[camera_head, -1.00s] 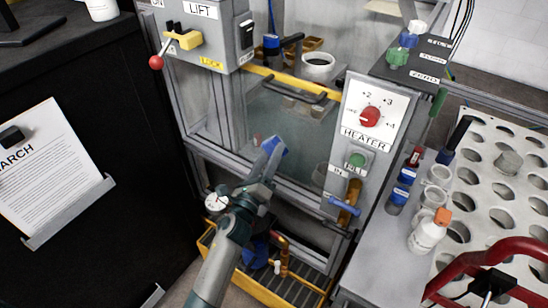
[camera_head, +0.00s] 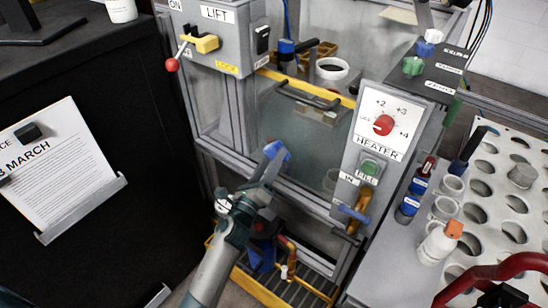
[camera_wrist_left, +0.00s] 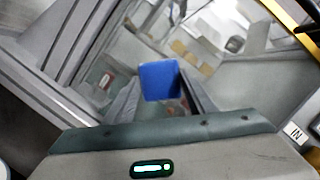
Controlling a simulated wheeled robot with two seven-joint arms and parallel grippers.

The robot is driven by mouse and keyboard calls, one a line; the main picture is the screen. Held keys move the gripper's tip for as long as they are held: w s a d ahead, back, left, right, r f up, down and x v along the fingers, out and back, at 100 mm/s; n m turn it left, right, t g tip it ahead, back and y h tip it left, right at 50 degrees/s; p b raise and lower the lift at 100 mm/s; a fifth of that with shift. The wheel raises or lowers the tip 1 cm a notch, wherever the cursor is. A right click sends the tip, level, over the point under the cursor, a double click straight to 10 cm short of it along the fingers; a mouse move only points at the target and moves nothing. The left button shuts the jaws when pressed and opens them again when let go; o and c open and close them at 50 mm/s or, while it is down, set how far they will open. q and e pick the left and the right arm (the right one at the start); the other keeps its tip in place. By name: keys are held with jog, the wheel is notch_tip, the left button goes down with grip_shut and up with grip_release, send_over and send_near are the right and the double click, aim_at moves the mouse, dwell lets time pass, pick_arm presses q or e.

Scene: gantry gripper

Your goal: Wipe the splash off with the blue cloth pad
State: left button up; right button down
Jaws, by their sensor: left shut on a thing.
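My left gripper (camera_head: 270,158) is shut on the blue cloth pad (camera_head: 277,150) and holds it up against or just in front of the clear pane (camera_head: 290,115) below the black handle. I cannot tell whether pad and pane touch. In the left wrist view the pad (camera_wrist_left: 159,82) sits between the fingers (camera_wrist_left: 160,97) with its blue face showing. Small reddish marks show beside and below the pad there, but I cannot tell whether they are the splash or things behind the pane.
A grey frame surrounds the pane, with the LIFT box (camera_head: 222,40) at upper left and the HEATER panel (camera_head: 384,125) at right. A blue-handled valve (camera_head: 354,213) sticks out below that panel. A yellow-edged tray (camera_head: 275,288) lies below. A perforated rack (camera_head: 500,195) stands at right.

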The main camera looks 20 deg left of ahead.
pick_arm(q)
jog(key=shift+s+a, duration=0.25)
jog(key=shift+s, duration=0.5)
jog(key=shift+s+a, duration=0.3)
jog(key=shift+s, duration=0.4)
jog(key=shift+s+a, duration=0.25)
jog(key=shift+s, duration=0.5)
jog(key=shift+s+a, duration=0.25)
jog(key=shift+s, duration=0.45)
jog(key=shift+s+a, duration=0.2)
jog(key=shift+s, duration=0.5)
